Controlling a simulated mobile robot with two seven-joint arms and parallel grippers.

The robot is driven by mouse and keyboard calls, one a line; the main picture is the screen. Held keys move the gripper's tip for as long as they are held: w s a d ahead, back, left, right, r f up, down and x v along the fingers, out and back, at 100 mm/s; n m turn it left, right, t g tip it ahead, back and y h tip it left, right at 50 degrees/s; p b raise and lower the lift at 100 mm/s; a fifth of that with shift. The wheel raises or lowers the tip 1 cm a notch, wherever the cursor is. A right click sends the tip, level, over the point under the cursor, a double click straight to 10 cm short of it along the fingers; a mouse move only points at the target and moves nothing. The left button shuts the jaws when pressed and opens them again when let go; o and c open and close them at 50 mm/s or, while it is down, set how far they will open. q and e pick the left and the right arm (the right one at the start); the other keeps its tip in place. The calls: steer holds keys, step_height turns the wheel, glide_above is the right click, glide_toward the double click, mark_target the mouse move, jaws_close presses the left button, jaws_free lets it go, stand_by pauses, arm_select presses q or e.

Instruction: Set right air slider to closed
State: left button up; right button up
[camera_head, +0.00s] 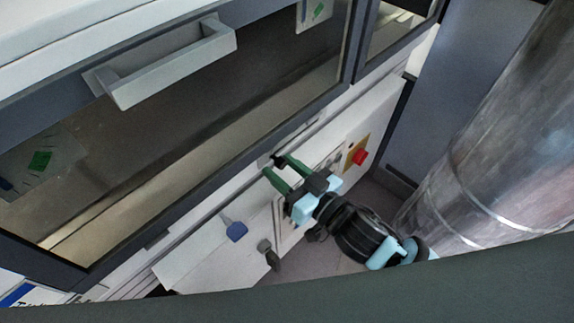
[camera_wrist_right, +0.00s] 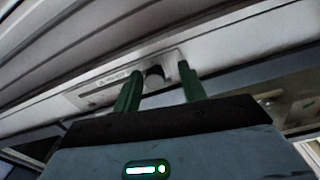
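The right air slider shows in the right wrist view as a dark round knob (camera_wrist_right: 153,76) on a light slotted plate (camera_wrist_right: 98,92) fixed to a pale rail. My right gripper (camera_wrist_right: 160,82) is open, with its two green fingers pointing up at the plate. The knob appears between the fingertips, closer to the left finger; I cannot tell whether they touch. In the head view the right gripper (camera_head: 277,165) reaches up to the ledge under the oven window, and a small dark part of the knob shows at its tips. My left gripper is in neither view.
Below the ledge, a white panel carries a blue knob (camera_head: 236,231), a dark grey knob (camera_head: 267,250) and a red button (camera_head: 360,157) on a yellow plate. The window door has a pale handle (camera_head: 165,68). A large metal cylinder (camera_head: 500,140) stands at the right.

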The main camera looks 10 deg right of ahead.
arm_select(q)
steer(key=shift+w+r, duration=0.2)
arm_select(e)
steer(key=shift+w+d, duration=0.1)
steer(key=shift+d, duration=0.1)
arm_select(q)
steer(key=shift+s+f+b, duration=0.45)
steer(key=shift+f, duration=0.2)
arm_select(e)
steer(key=v, duration=0.7)
steer(key=shift+s, duration=0.4)
steer(key=shift+d, duration=0.1)
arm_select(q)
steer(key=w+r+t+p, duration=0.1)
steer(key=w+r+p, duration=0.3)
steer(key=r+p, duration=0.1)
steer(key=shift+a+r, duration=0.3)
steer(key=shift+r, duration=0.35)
arm_select(e)
steer(key=s+d+f+m+g+h, duration=0.1)
steer(key=s+d+f+h, duration=0.3)
steer(key=s+f, duration=0.6)
steer(key=s+d+f+m+g+h, duration=0.2)
steer(key=s+d+f+g+h, duration=0.2)
steer(key=s+d+f, duration=0.3)
steer(key=s+f, duration=0.3)
steer(key=f, duration=0.1)
steer(key=shift+s+m+g+h, duration=0.3)
steer(key=shift+h, duration=0.1)
